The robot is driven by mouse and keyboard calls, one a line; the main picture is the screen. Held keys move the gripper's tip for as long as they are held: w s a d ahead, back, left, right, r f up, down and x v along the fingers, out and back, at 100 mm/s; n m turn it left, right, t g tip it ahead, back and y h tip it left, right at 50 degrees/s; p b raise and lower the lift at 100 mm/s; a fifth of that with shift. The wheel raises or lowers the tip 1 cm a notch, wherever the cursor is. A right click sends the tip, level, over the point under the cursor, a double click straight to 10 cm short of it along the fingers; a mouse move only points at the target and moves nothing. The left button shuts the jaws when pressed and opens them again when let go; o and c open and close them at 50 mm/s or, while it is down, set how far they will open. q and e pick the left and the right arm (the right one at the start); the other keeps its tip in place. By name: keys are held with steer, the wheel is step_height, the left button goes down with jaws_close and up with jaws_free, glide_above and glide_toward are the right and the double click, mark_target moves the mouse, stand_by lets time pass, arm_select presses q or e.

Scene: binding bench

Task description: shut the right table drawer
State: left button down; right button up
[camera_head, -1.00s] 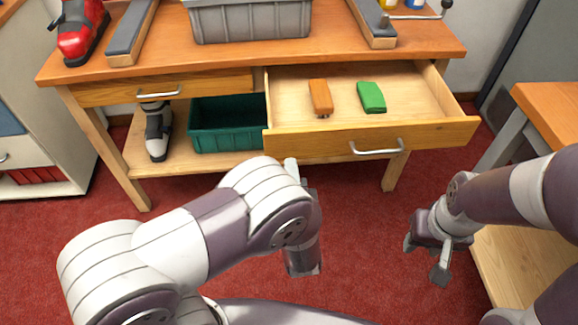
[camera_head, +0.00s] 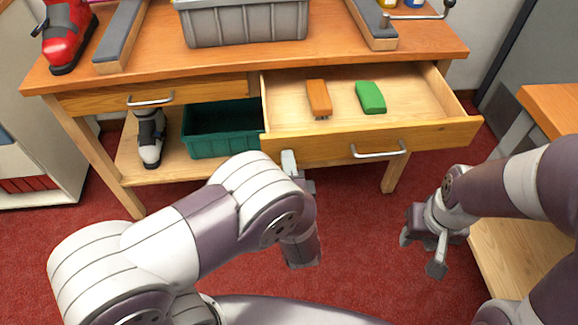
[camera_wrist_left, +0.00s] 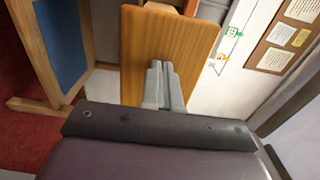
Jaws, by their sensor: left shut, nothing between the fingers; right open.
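The right table drawer (camera_head: 330,146) is pulled out. It has a wooden front and a silver bar handle (camera_head: 379,151). An orange block (camera_head: 319,98) and a green block (camera_head: 370,97) lie inside it. My left gripper (camera_head: 289,162) is shut and empty, its pale fingers overlapping the lower left of the drawer front in the head view; contact cannot be told. In the left wrist view the closed fingers (camera_wrist_left: 163,84) show before a wooden panel, which I cannot identify for sure. My right gripper (camera_head: 420,255) is open and empty, low to the right of the drawer.
The left drawer (camera_head: 150,92) is shut. On the table (camera_head: 290,52) stand a grey bin (camera_head: 245,25) and a red boot (camera_head: 68,38). A green crate (camera_head: 215,145) and a white-grey boot (camera_head: 150,138) are below. A wooden side table (camera_head: 550,105) stands at right.

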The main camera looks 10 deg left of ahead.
mark_target(277, 100)
arm_select(q)
steer(key=b+x, duration=0.1)
steer(key=x, duration=1.1)
steer(key=b+x, duration=0.2)
steer(key=x, duration=1)
steer(key=shift+w+a+f, duration=0.1)
steer(key=shift+w+f, duration=0.15)
steer(key=shift+w+a+r, duration=0.15)
steer(key=shift+w, duration=0.35)
steer(key=shift+r, duration=0.3)
